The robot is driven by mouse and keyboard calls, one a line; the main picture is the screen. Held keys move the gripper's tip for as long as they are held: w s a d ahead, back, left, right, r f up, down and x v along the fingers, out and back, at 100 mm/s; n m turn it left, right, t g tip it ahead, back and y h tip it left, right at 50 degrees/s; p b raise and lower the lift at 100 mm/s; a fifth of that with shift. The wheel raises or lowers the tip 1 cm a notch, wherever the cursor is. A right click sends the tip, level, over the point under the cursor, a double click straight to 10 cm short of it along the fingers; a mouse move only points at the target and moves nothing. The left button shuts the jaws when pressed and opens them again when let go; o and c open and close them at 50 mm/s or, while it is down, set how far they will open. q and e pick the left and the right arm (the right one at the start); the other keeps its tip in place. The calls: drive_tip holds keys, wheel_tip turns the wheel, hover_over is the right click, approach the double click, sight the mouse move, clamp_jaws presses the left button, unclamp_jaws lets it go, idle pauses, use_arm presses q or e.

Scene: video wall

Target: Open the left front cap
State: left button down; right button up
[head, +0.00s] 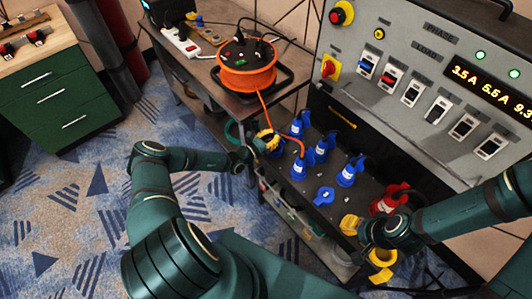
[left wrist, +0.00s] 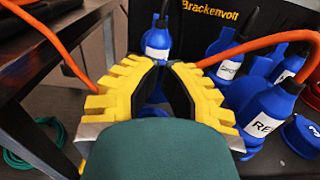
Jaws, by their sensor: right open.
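My left gripper (head: 268,142) has yellow fingers and is at the left end of the dark socket panel (head: 313,182). In the left wrist view, the black pads of my left gripper (left wrist: 163,68) are close together around a blue part (left wrist: 154,93), which seems to be the left front cap. The fingers hide most of it, and I cannot tell whether its lid is raised. A blue cap (head: 323,195) sits further right in the front row. My right gripper (head: 366,244) is open and empty, with its fingers apart near the panel's right front.
An orange cable (left wrist: 240,48) passes close to my left gripper. An orange cable reel (head: 247,72) stands on the side table (head: 205,90). The switch cabinet (head: 420,60) rises behind.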

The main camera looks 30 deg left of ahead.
use_arm(q)
drive_tip(key=shift+w+d+r, duration=0.1)
drive_tip(key=shift+w, duration=0.25)
drive_tip(key=shift+w+d+r, duration=0.15)
drive_tip(key=shift+w+d, duration=0.1)
drive_tip(key=shift+w, duration=0.2)
drive_tip(key=shift+w+d+r, duration=0.15)
drive_tip(key=shift+w+d, duration=0.05)
drive_tip(key=shift+w, duration=0.2)
drive_tip(key=r+p+v, duration=0.1)
drive_tip(key=p+v, duration=0.2)
drive_tip(key=v, duration=0.5)
drive_tip(key=shift+p, duration=0.4)
idle(0.7)
